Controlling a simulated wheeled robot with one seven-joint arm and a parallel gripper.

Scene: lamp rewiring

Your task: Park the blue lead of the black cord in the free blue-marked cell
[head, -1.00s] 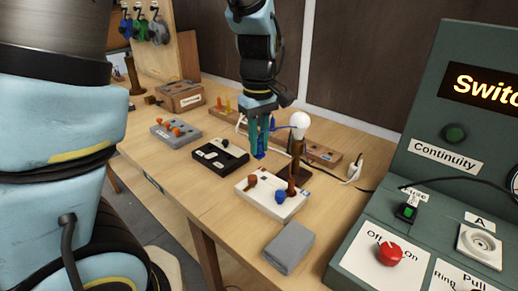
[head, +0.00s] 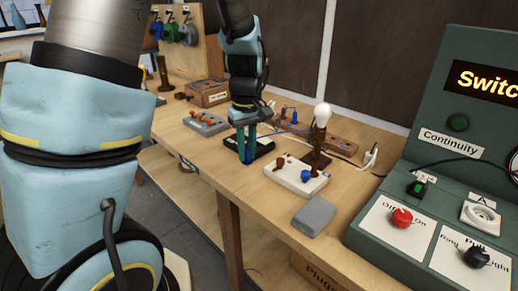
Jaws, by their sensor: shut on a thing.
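My gripper (head: 247,153) points down at the near side of the black tray (head: 266,148) and is shut on the blue lead. The lead's blue end shows low between the fingers. A thin blue wire (head: 290,131) runs from behind the gripper to the right, toward the lamp. The gripper and arm cover much of the tray, so its cells and any blue mark cannot be made out. I cannot tell whether the lead's end is inside a cell or just above the tray. The black cord itself is not clearly visible at the lead.
A grey block (head: 313,216) lies in front. A grey holder with orange knobs (head: 206,124) stands left. The green switch panel (head: 457,123) is at right.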

